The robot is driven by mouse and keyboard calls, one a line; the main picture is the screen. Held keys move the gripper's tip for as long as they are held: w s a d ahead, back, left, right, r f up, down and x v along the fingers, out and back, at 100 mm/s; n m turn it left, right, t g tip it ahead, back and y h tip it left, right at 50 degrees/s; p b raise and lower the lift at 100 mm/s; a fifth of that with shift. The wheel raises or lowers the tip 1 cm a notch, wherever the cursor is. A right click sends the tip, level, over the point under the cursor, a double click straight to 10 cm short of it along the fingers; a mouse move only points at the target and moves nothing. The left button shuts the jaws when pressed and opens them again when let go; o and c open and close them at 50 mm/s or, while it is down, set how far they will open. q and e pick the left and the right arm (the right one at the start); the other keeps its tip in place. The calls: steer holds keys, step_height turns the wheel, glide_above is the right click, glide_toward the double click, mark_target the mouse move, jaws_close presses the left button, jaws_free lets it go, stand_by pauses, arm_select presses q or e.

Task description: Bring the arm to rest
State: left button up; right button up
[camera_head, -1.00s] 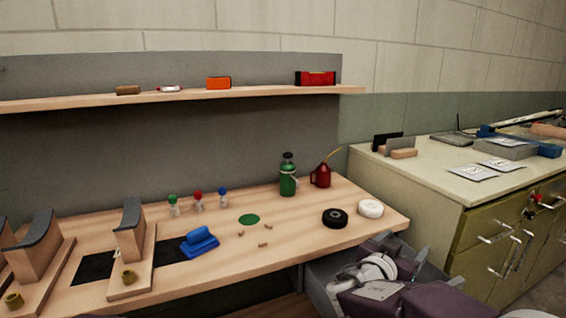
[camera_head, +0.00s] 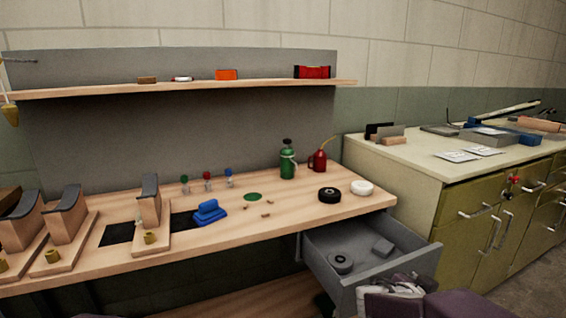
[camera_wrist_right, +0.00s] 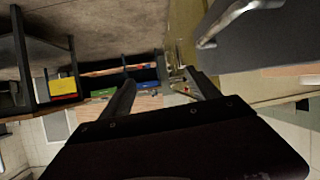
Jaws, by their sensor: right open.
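My right arm (camera_head: 445,305) shows low at the bottom edge of the head view, right of centre. Its gripper (camera_wrist_right: 162,78) shows in the wrist view with two dark fingers spread apart and nothing between them. In the head view the gripper is in front of the open drawer (camera_head: 348,292) and partly cut off by the frame. A grey drawer front with a metal handle (camera_wrist_right: 238,18) is at the top right of the wrist view, apart from the fingers. My left gripper is not in view.
The grey drawer stands open under the workbench (camera_head: 330,221), holding a dark ring (camera_head: 340,263) and a grey block (camera_head: 383,248). On the bench are a green bottle (camera_head: 288,164), a red oil can (camera_head: 318,161) and two tape rolls. An olive cabinet (camera_head: 470,205) stands at the right.

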steer(key=s+a+f+n+g+y+b, duration=0.1)
steer(key=s+a+f+g+y, duration=0.2)
steer(key=s+f, duration=0.4)
steer(key=s+a+f+n+g+y+b, duration=0.1)
steer(key=s+a+f+n+g+y, duration=0.2)
steer(key=s+f, duration=0.5)
steer(key=w+a+f+n+t+y, duration=0.15)
steer(key=a+f+n+y, duration=0.4)
steer(key=a, duration=0.55)
step_height(320, 180, up, 39)
steer(key=n+p, duration=0.2)
steer(key=p, duration=3.6)
steer(key=shift+w+f, duration=0.2)
steer(key=shift+w, duration=0.2)
steer(key=shift+d+g, duration=0.1)
steer(key=shift+g, duration=0.15)
